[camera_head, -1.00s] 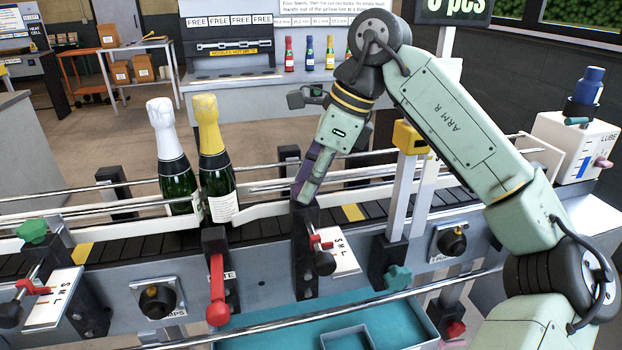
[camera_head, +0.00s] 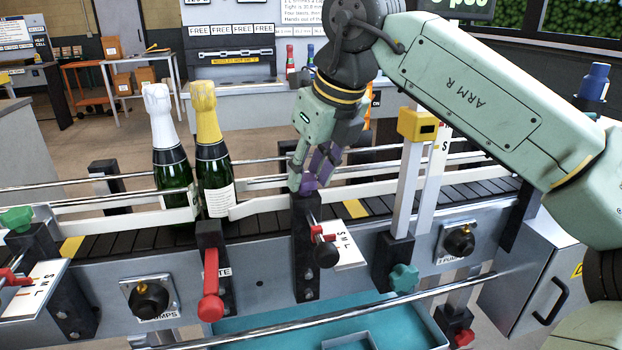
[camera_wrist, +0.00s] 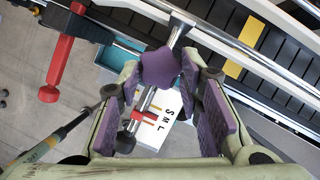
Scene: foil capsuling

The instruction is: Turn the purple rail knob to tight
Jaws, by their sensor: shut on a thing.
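The purple rail knob (camera_wrist: 160,68) is a lobed knob on top of a dark bracket, seen in the wrist view between the far ends of my fingers. In the head view it is mostly hidden behind my gripper (camera_head: 312,180). My gripper (camera_wrist: 165,95) points down over the knob, its purple finger pads against the knob's sides. The black bracket (camera_head: 305,260) below it carries a white scale plate (camera_head: 345,250) marked S, M, L and a red pointer. I cannot tell from these views how tight the knob is.
Two bottles stand on the conveyor to the left, one with white foil (camera_head: 163,120) and one with gold foil (camera_head: 208,120). A red lever (camera_head: 211,285) hangs left of the bracket. A yellow-topped post (camera_head: 417,126) and green knob (camera_head: 403,278) stand to the right. Metal rails run alongside.

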